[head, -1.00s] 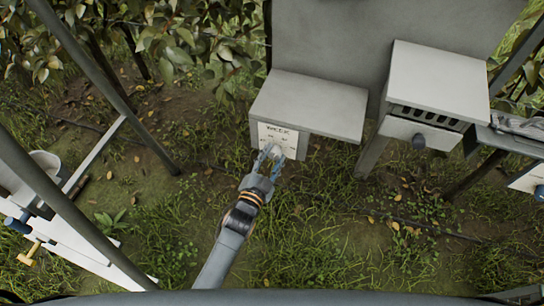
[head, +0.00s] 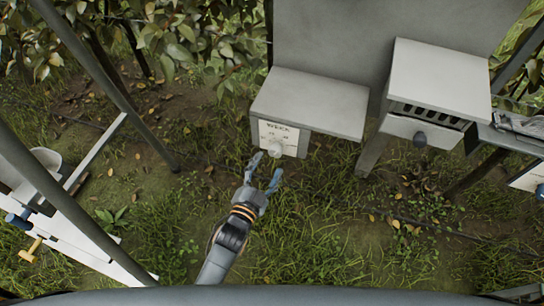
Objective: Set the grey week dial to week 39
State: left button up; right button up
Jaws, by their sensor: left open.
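The grey week dial (head: 275,149) is a round knob low on a pale panel (head: 287,137) marked "WEEK". The panel is on the front of a grey box (head: 312,104) in the upper middle of the head view. The small numbers around the dial are too blurred to read, so its setting cannot be told. My left gripper (head: 266,171) is just below the dial in the picture, with its fingers spread apart and empty. It appears clear of the dial. My right gripper is not in view.
Grey poles cross the left side. A white bench (head: 70,240) with a blue and a yellow knob is at lower left. Grass below the dial box is clear.

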pick_arm(q)
jog(key=v, duration=0.7)
jog(key=shift+s, duration=0.1)
jog(key=s+a+f+n+g+y, duration=0.1)
jog(key=s+a+f+g, duration=0.2)
jog(key=f, duration=0.6)
jog(key=s+a+f+n+g+y, duration=0.15)
jog(key=s+f, duration=0.25)
jog(key=f, duration=0.5)
jog(key=s+a+f+n+g+y, duration=0.1)
jog(key=s+a+f+n+g, duration=0.2)
jog(key=f, duration=0.6)
jog(key=s+a+f+n+g+y, duration=0.1)
jog(key=s+a+f, duration=0.4)
jog(key=s, duration=0.7)
jog(key=s+a+f+n+g+y, duration=0.1)
jog(key=s+a+f+g, duration=0.5)
jog(key=s, duration=0.6)
notch_tip(320, 180, down, 3)
jog(key=shift+a+r+n+y, duration=0.15)
jog(key=shift+a+n+y, duration=0.2)
jog(key=shift+n, duration=0.5)
jog(key=shift+g, duration=0.25)
